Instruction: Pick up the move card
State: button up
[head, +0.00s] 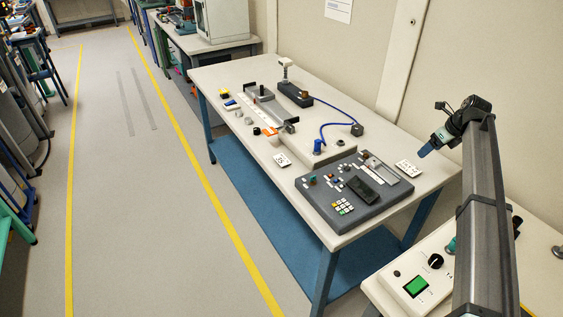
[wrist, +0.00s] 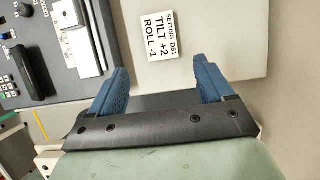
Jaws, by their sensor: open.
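A white card (head: 408,168) with black print lies flat on the bench at its right end, beside the grey control panel. In the wrist view this card (wrist: 170,36) reads "SETTING D61, TILT +2, ROLL -1". Which one is called the move card I cannot read. My gripper (head: 425,152) shows blue fingers near the right-hand card. In the wrist view my gripper (wrist: 163,70) is open and empty, with the card beyond its fingertips, not between them.
The grey control panel (head: 335,214) with keys and a dark raised block stands left of the card. A blue cable (head: 338,108) and a long rail fixture (head: 262,107) lie farther along the bench. The wall (head: 455,60) runs close behind. Bare bench top surrounds the card.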

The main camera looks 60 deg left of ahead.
jog(key=c, duration=0.4)
notch_tip(320, 180, up, 2)
jog(key=n+h, duration=0.5)
jog(key=n, duration=3.1)
send_over(282, 160)
jog(key=shift+c, duration=0.2)
jog(key=shift+w+f, duration=0.1)
jog(key=shift+f, duration=6.65)
